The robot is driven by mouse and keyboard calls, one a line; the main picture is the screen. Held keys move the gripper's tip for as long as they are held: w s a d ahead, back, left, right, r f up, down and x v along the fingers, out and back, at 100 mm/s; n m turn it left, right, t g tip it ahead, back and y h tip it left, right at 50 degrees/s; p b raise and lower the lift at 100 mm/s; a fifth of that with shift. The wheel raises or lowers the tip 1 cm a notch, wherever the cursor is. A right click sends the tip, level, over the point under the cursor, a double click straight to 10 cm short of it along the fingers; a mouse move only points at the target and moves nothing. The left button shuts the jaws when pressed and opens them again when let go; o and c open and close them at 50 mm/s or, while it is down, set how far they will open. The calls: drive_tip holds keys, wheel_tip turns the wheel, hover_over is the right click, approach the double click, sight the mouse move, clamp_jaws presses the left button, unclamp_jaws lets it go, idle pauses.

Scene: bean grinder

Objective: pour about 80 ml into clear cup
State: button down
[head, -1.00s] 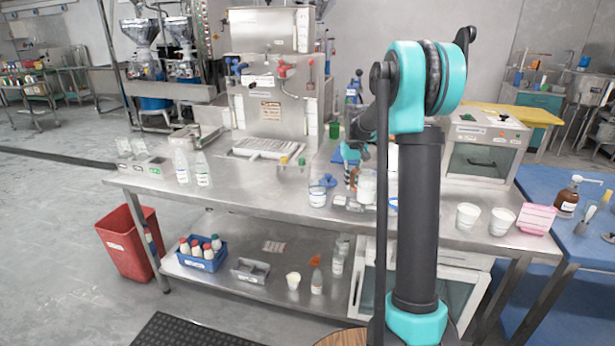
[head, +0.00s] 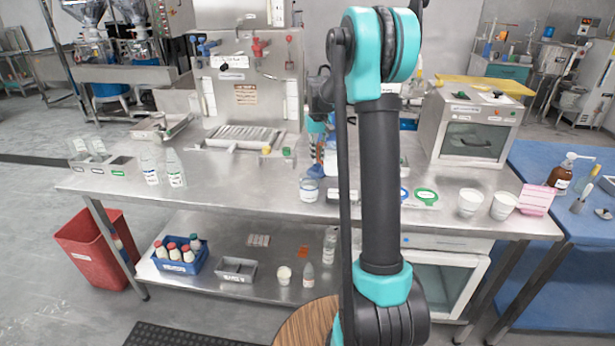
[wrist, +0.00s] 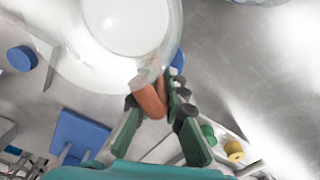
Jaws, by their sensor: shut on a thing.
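My gripper (wrist: 152,92) is shut on the brown handle (wrist: 149,101) of a clear round vessel (wrist: 88,58) in the wrist view. White contents show inside the vessel. I cannot tell how far it is tilted. In the head view, my arm hides the held vessel and most of my gripper. A small clear cup (head: 309,190) with a blue mark stands on the steel table, just left of my arm. I cannot tell what is in it.
Two white cups (head: 470,202) and a pink block (head: 536,199) stand at the table's right. Clear bottles (head: 175,168) stand at the left. A steel machine (head: 247,85) and a box oven (head: 471,128) stand behind. The table's (head: 235,185) front left is clear.

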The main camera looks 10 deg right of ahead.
drive_tip(key=shift+s, duration=0.1)
drive_tip(key=shift+s+a+r+t+h, duration=0.25)
drive_tip(key=shift+a+t+h, duration=0.1)
drive_tip(key=shift+t+h, duration=0.3)
drive_tip(key=shift+s+a+r+t+h, duration=0.1)
drive_tip(key=shift+s+a+t+h, duration=0.25)
drive_tip(key=shift+h, duration=0.45)
drive_tip(key=shift+s+a+r+t+h, duration=0.2)
drive_tip(key=shift+a+t+h, duration=0.1)
drive_tip(key=shift+t+h, duration=0.4)
drive_tip(key=shift+s+a+f+t+h, duration=0.25)
drive_tip(key=shift+a+t+h, duration=0.15)
drive_tip(key=shift+t+h, duration=0.3)
drive_tip(key=shift+r+t+h, duration=0.7)
drive_tip(key=shift+r+h, duration=0.15)
drive_tip(key=shift+h, duration=0.3)
drive_tip(key=shift+r+t+h+p, duration=0.5)
drive_tip(key=shift+r+t+h, duration=0.25)
drive_tip(key=shift+h, duration=0.25)
drive_tip(key=shift+f+t+h+p, duration=0.25)
drive_tip(key=shift+t+h+p, duration=0.35)
drive_tip(key=shift+p, duration=0.1)
drive_tip(key=shift+s+a+r+n, duration=0.1)
drive_tip(key=shift+a+n, duration=0.05)
drive_tip(key=shift+n, duration=0.15)
